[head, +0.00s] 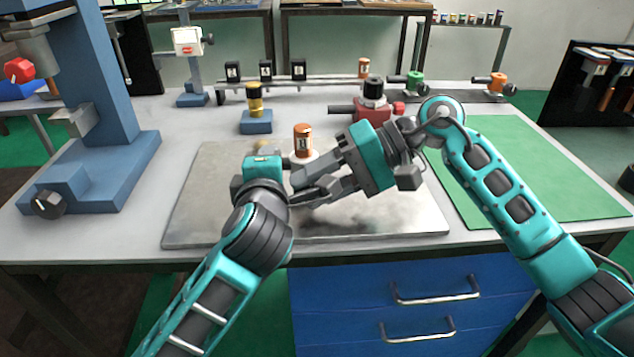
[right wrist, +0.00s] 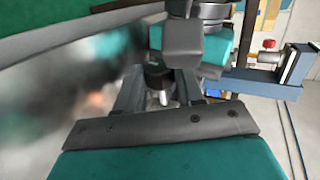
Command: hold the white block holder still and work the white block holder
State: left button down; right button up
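The white block holder (head: 303,159) stands on the grey metal plate (head: 400,221), partly hidden by my arms. An orange-brown cylinder with a pale label (head: 303,140) sits upright on top of it. A short dark handle shows at the holder's left side. My left gripper (head: 263,166) is at the left of the holder, its fingers hidden, so its grip cannot be told. My right gripper (head: 308,192) reaches in from the right, just in front of the holder, with its fingers apart. In the right wrist view a dark part with a pale tip (right wrist: 162,96) shows between the spread fingers; contact cannot be told.
Behind stand a yellow-black cylinder on a blue block (head: 255,121), a red holder (head: 373,109) and a rail with several black blocks (head: 265,71). A blue press (head: 95,120) stands left. A green mat (head: 540,165) lies right, largely clear beyond my right arm.

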jog(key=c, duration=0.6)
jog(key=shift+r+h, duration=0.15)
jog(key=shift+h, duration=0.65)
jog(key=o, duration=0.8)
jog(key=s+v, duration=0.1)
jog(key=v, duration=1.1)
jog(key=shift+w, duration=0.5)
jog(key=shift+r, duration=0.1)
